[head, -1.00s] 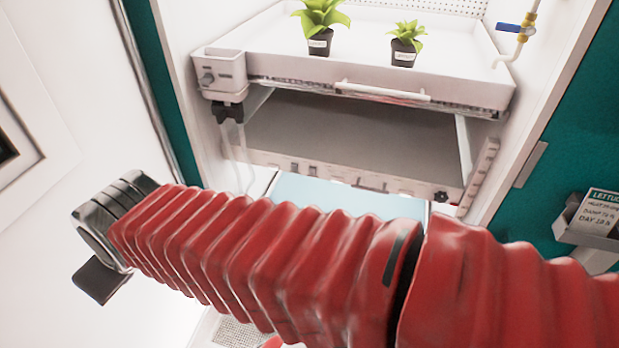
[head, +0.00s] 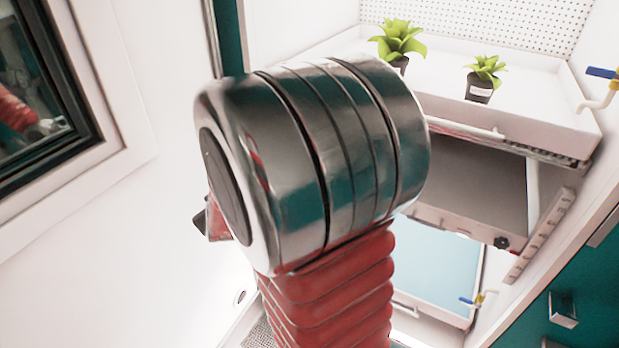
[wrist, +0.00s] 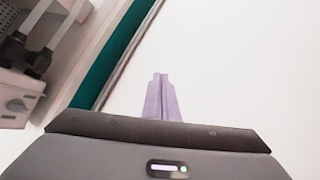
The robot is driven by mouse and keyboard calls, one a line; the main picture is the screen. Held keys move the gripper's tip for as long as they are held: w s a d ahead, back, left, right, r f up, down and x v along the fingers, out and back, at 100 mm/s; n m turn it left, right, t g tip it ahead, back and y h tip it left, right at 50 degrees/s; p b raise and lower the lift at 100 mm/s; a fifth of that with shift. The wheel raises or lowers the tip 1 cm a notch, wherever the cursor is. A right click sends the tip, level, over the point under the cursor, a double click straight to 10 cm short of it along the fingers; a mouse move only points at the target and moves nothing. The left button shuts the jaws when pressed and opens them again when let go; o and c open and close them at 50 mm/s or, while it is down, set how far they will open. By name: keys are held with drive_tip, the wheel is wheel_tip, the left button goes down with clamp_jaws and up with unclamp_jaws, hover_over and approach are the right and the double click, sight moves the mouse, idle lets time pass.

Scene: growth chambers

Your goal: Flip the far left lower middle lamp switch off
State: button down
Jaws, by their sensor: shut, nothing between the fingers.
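The grey lamp panel (head: 450,222) hangs under the upper tray in the head view. My arm covers its left part, and I cannot make out the far left lower middle switch. A dark round knob (head: 501,243) shows at the panel's right end. In the wrist view my gripper (wrist: 160,78) has its pale purple fingers together, with nothing between them. It points at a plain white wall and touches nothing visible. In the head view my arm hides the fingers.
The upper tray (head: 540,112) holds two potted plants (head: 400,40) (head: 482,80). A blue-handled valve (head: 602,73) is at right. A dark-framed window (head: 45,100) is at left.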

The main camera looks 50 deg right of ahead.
drive_tip(key=s+d+f+g+h, duration=0.1)
drive_tip(key=s+d+f+h, duration=0.35)
drive_tip(key=d, duration=0.45)
drive_tip(key=s+d+f+g+h, duration=0.1)
drive_tip(key=s+d+f+h, duration=0.3)
drive_tip(key=d, duration=0.5)
drive_tip(key=s+d+f+n+g+h, duration=0.1)
drive_tip(key=s+f, duration=0.3)
drive_tip(key=s, duration=0.4)
drive_tip(key=s+d+f+n+g+h, duration=0.1)
drive_tip(key=s+d+f+g+h, duration=0.3)
drive_tip(key=s, duration=0.4)
drive_tip(key=shift+s+d+n, duration=0.25)
drive_tip(key=shift+d+n, duration=0.05)
drive_tip(key=w+d+r, duration=0.1)
drive_tip(key=w+d, duration=0.1)
drive_tip(key=d, duration=1.1)
drive_tip(key=shift+d+r, duration=0.4)
drive_tip(key=shift+w+r, duration=0.1)
drive_tip(key=shift+w, duration=0.2)
